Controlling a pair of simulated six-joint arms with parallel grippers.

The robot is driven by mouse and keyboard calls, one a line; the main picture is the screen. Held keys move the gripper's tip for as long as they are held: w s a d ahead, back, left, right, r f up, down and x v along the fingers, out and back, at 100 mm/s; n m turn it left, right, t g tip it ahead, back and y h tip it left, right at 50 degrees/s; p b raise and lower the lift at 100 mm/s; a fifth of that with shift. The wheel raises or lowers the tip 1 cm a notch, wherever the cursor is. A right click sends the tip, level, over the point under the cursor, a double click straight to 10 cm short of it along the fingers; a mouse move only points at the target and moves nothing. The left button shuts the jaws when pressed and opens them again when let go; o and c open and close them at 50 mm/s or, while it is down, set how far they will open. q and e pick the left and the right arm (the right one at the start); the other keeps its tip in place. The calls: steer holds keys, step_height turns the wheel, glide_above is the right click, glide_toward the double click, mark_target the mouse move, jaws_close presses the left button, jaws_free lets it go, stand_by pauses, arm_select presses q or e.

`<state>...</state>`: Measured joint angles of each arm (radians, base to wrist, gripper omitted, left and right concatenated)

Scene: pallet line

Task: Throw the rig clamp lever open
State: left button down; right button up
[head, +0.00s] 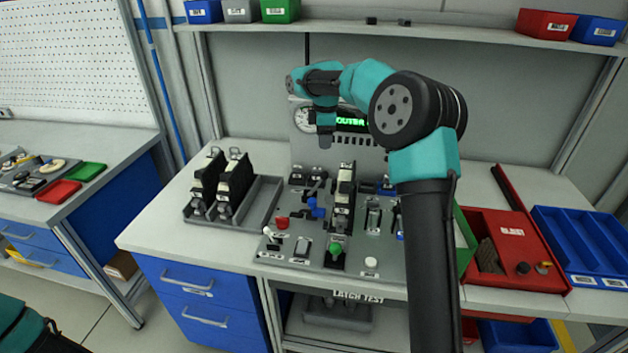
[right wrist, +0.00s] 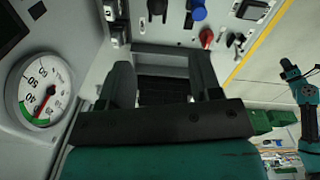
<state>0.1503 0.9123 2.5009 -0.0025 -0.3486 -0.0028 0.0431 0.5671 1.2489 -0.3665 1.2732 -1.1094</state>
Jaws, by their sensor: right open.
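The test rig (head: 292,251) is a grey panel on the bench with several levers, knobs and switches. A blue-handled lever (head: 316,209) stands left of a tall dark module (head: 343,196) seated upright in the rig. I cannot tell for sure which part is the clamp lever. A blue knob also shows at the top of the right wrist view (right wrist: 198,11), beyond the fingers. My right gripper (head: 325,140) points down above the back of the rig, in front of its display. Its two fingers stand apart with nothing gripped in the right wrist view (right wrist: 163,78). My left gripper does not show.
A gauge (head: 304,119) and lit display stand close behind the right gripper. A grey rack (head: 262,205) with dark modules stands left of the rig. A red bin (head: 512,262) and blue tray (head: 575,240) are at the right. Bare bench lies at the front left.

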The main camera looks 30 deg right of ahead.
mark_target(324, 174)
steer(key=shift+w+d+r, duration=0.1)
steer(key=shift+d+r, duration=0.1)
steer(key=shift+d, duration=0.05)
steer(key=f, duration=1.1)
steer(key=w+f, duration=0.1)
steer(key=f, duration=0.5)
steer(key=shift+d+f, duration=0.15)
steer(key=shift+f, duration=0.1)
steer(key=shift+s, duration=0.1)
jaws_close()
